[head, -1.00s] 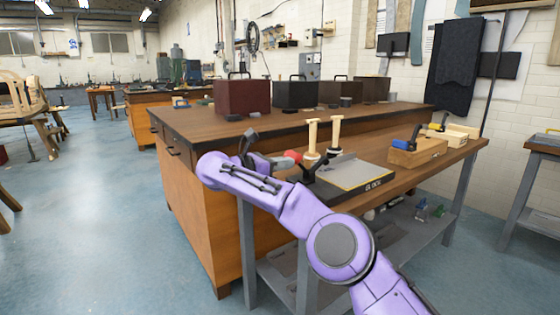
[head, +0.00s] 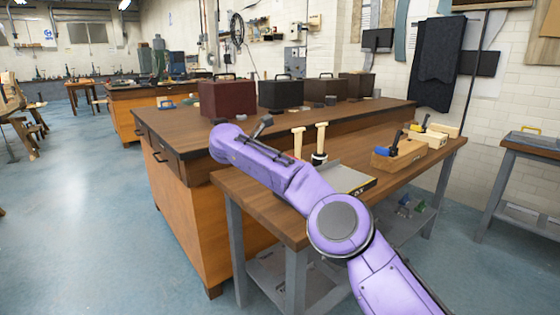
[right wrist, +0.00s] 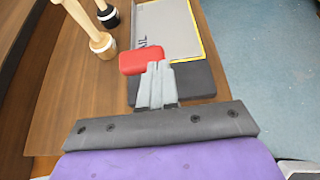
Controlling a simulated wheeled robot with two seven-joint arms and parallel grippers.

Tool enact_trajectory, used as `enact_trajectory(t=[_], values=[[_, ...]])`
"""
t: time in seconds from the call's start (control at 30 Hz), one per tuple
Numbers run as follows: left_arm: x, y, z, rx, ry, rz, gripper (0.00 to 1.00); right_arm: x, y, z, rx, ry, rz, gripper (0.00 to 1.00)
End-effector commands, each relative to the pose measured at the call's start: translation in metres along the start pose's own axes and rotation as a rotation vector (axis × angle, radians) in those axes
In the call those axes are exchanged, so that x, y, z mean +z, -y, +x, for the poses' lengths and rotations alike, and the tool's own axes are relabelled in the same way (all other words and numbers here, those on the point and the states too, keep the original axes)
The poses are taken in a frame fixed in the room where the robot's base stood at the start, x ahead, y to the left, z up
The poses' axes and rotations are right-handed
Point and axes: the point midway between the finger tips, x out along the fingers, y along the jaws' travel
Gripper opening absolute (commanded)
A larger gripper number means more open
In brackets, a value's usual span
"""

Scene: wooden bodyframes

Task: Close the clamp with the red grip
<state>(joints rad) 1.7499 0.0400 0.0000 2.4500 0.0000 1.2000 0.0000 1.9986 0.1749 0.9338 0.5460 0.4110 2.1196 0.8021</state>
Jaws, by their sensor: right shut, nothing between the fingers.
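The clamp's red grip (right wrist: 143,60) shows in the right wrist view, directly ahead of my fingertips. A dark clamp base or mount (right wrist: 195,80) lies beside and below it. My right gripper (right wrist: 155,68) is shut and empty, with its fingertips close against the red grip's lower right edge; I cannot tell whether they touch. My left gripper is not in view.
A grey board with yellow edging (head: 345,180) lies on the wooden bench (head: 290,228). Two wooden-handled tools (head: 298,142) stand beside it. A wooden block with a blue tool (head: 398,155) is farther right. Dark toolboxes (head: 281,95) stand on the bench behind.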

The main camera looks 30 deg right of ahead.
Motion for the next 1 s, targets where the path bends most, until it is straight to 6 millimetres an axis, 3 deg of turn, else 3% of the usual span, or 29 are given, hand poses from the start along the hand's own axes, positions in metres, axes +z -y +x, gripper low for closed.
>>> enact_trajectory(t=[0.43,0.8,1.0], values=[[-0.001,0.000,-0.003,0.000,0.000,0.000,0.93,0.004,0.000,-0.004,-0.001,0.003,0.002,0.00],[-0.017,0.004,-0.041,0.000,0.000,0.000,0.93,0.018,0.003,-0.076,-0.012,0.005,0.007,0.00],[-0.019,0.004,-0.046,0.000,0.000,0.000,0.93,0.017,0.004,-0.089,-0.018,0.003,0.010,0.00]])
